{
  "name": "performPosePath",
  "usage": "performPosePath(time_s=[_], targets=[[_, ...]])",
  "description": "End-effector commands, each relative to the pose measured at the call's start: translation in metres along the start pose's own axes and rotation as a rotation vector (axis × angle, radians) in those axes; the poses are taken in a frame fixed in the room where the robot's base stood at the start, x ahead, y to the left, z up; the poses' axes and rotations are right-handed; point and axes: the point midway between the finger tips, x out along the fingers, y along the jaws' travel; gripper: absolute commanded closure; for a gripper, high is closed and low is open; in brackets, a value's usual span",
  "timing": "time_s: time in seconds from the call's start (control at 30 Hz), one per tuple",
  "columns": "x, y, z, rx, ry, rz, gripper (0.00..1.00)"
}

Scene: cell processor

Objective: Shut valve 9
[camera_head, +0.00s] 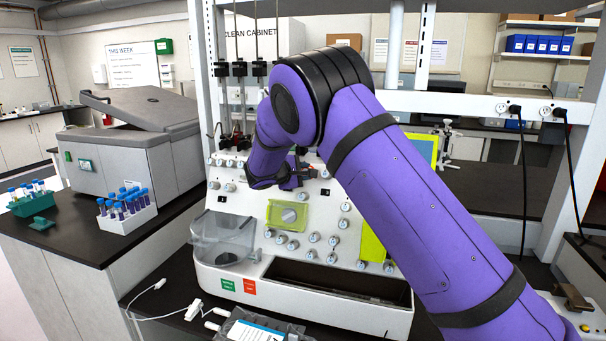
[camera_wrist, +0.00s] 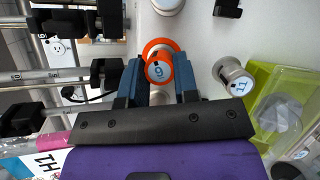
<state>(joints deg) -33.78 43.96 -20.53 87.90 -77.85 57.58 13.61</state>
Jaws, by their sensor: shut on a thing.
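Valve 9 (camera_wrist: 158,67) is a round knob with an orange rim and a blue label reading 9, on the white front of the cell processor (camera_head: 330,292). In the wrist view its label looks turned on its side. My gripper (camera_wrist: 157,80) has its two blue fingers on either side of the valve 9 knob and is shut on it. In the head view my gripper (camera_head: 302,172) is at the upper part of the panel, and my purple arm hides much of that area.
Valve 11 (camera_wrist: 233,77), a pale knob, sits close beside my gripper. Several other knobs (camera_head: 313,238) crowd the panel. Dark vertical rods with black clamps (camera_head: 239,70) rise behind the processor. A clear box (camera_head: 222,238) juts out at left.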

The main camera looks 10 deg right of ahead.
Motion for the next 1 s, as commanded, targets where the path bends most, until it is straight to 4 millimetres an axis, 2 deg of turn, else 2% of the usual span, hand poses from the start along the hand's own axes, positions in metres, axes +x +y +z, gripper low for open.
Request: performPosePath(time_s=[0.2,0.5,1.0], targets=[[-0.0003,0.0007,-0.0003,0.171,0.0,-0.075,0.95],[-0.0001,0.001,-0.0001,0.335,0.0,-0.147,0.95],[0.0,0.0013,0.0003,0.411,0.0,-0.179,0.95]])
